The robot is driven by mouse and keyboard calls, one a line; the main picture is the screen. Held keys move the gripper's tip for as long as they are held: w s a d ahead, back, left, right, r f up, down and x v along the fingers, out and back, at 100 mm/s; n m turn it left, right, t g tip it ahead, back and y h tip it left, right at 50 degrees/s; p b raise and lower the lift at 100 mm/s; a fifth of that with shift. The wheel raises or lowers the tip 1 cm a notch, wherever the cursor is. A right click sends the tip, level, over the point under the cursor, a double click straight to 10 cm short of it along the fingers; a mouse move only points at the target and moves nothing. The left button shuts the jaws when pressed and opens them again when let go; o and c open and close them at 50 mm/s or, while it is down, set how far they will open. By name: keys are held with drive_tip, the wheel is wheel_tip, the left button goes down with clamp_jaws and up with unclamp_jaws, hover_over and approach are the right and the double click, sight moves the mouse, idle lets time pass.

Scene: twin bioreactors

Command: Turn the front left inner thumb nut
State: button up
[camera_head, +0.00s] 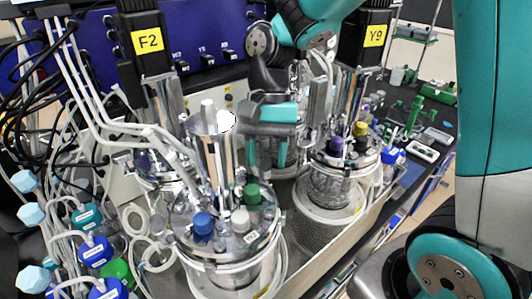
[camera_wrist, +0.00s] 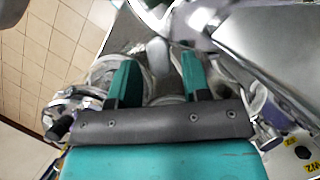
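My gripper (camera_head: 268,157) is in the middle of the head view, pointing down, just behind and to the right of the front vessel's tall metal cylinder (camera_head: 218,158). Its two green fingers are apart with nothing seen between them; they also show spread in the wrist view (camera_wrist: 158,72). The front bioreactor vessel (camera_head: 225,263) has a round lid with blue (camera_head: 203,224), white (camera_head: 240,221) and green (camera_head: 252,194) caps. I cannot make out the front left inner thumb nut in either view. The wrist view beyond the fingers is blurred metal and tubing.
A second vessel (camera_head: 325,195) with purple and yellow caps stands to the right. Another vessel is partly hidden at back left. White tubing (camera_head: 105,125) and blue- and green-capped bottles (camera_head: 95,252) crowd the left. A dark bench (camera_head: 440,140) lies right.

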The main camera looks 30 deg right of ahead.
idle(0.4)
drive_tip(key=p+v, duration=0.6)
drive_tip(key=v, duration=1.1)
drive_tip(key=shift+a+r, duration=0.1)
drive_tip(key=shift+r, duration=0.15)
